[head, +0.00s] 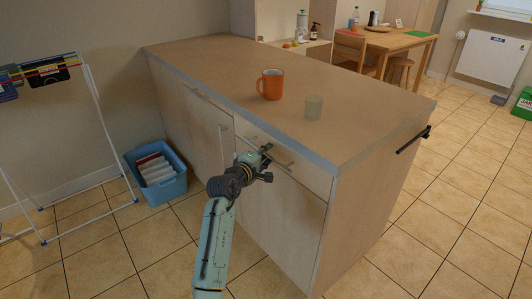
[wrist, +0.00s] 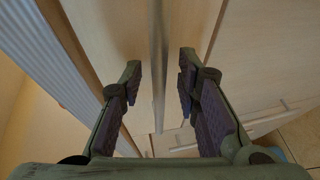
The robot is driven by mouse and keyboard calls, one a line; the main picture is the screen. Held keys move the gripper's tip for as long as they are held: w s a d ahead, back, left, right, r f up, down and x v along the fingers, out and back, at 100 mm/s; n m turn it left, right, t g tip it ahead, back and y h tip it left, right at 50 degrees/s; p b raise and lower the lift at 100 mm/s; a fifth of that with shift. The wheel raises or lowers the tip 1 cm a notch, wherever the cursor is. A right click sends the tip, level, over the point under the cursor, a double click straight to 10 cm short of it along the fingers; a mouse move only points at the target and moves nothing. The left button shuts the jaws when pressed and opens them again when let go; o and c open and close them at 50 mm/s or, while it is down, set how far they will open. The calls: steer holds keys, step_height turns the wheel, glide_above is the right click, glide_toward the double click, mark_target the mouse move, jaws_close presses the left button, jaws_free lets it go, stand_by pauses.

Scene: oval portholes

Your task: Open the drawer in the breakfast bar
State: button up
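The breakfast bar (head: 210,62) is a pale wooden counter with a grey-edged top. Its drawer (head: 312,175) is at the upper right of the front and looks closed, flush with the front. The drawer's metal bar handle (head: 284,163) is partly hidden by my gripper (head: 266,156) in the head view. In the wrist view the handle (wrist: 158,60) runs upright in the picture, between the two fingers of my gripper (wrist: 160,68). The fingers are open, one on each side of the bar, with a visible gap to each. They hold nothing.
Cabinet doors (head: 278,205) lie below the drawer. A blue crate (head: 158,175) and a drying rack (head: 98,125) stand at left.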

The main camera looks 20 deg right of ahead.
steer(key=shift+c, duration=0.6)
jaws_close()
stand_by(0.4)
